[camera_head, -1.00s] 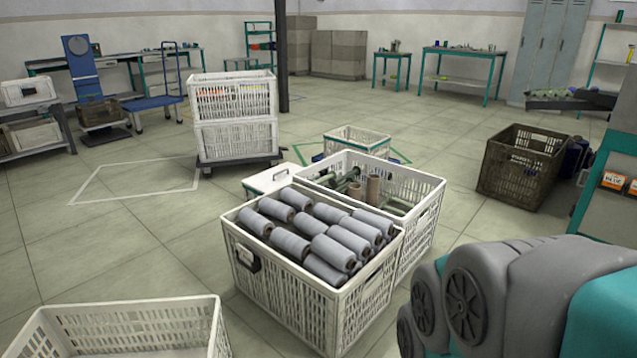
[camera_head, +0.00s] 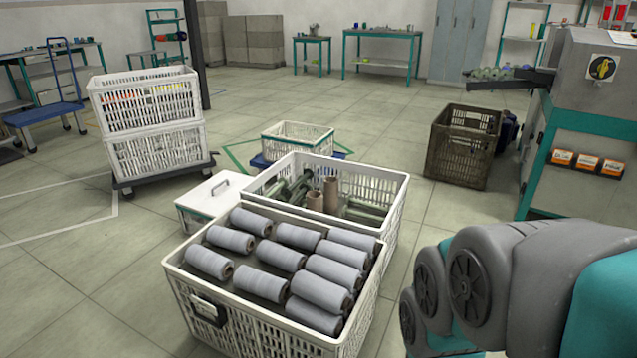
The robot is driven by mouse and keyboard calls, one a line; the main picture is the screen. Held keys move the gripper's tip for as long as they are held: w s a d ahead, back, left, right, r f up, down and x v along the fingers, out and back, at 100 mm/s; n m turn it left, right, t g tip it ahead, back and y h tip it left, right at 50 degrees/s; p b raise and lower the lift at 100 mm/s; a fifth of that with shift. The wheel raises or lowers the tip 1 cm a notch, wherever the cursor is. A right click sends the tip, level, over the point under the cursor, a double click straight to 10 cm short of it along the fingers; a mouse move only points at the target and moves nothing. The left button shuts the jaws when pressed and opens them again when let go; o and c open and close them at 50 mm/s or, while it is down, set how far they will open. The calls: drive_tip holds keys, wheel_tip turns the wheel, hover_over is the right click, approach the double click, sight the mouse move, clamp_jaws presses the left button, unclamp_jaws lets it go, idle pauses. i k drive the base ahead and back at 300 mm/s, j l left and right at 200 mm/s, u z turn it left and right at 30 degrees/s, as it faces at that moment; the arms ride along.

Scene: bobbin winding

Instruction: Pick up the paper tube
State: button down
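Two brown paper tubes stand upright in the middle white crate (camera_head: 390,212), behind the crate of grey bobbins. The taller tube (camera_head: 331,194) is at the right and the shorter tube (camera_head: 314,202) is just left of it. I cannot tell which one the task means. Dark green tubes (camera_head: 290,190) lie in the same crate on both sides of them. My arm shows at the lower right, apart from the crates. My gripper is out of view.
The front white crate (camera_head: 265,330) holds several grey wound bobbins (camera_head: 280,255). A lidded white box (camera_head: 207,196) stands at its left. Stacked white crates (camera_head: 155,145) are at the left, a brown crate (camera_head: 462,150) at the right. A machine (camera_head: 590,140) stands far right. Floor between is clear.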

sight(330, 197)
drive_tip(key=u, duration=0.75)
drive_tip(key=i+l+u, duration=0.2)
drive_tip(key=l+u, duration=0.3)
drive_tip(key=i+l+u, duration=0.1)
drive_tip(key=l+u, duration=0.35)
drive_tip(key=l, duration=0.2)
drive_tip(key=l+u, duration=0.5)
drive_tip(key=l, duration=0.75)
drive_tip(key=k+l+u, duration=0.1)
drive_tip(key=l, duration=1.1)
drive_tip(key=k+l+u, duration=0.1)
drive_tip(key=l, duration=0.5)
drive_tip(key=k+l+u, duration=0.1)
drive_tip(key=l, duration=0.5)
drive_tip(key=k+l, duration=0.1)
drive_tip(key=l, duration=0.5)
